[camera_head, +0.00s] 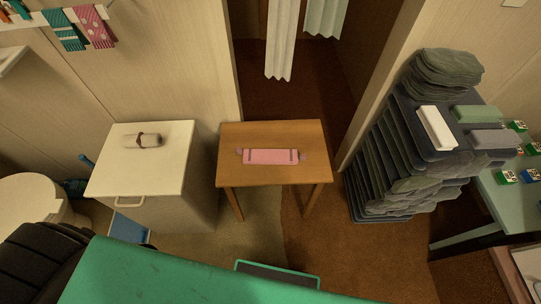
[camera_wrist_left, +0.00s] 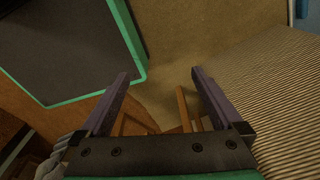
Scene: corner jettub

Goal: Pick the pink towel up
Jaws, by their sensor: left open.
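A pink towel (camera_head: 270,156), rolled or folded into a long strip with darker bands near its ends, lies across the small wooden table (camera_head: 270,134) in the head view. Its ends stick out a little in a greyish shade. My left gripper (camera_wrist_left: 160,78) shows in the left wrist view with its two fingers wide apart and nothing between them. Wooden legs show beyond the fingers there. The towel is not in the left wrist view, and the left fingers are not in the head view. My right gripper is in neither view.
A white cabinet (camera_head: 113,164) with a rolled pale towel (camera_head: 142,140) stands left of the table. A tall stack of dark folded cloths (camera_head: 392,165) stands to the right. Patterned cloths (camera_head: 95,27) hang at the upper left. Brown floor (camera_head: 340,245) is open before the table.

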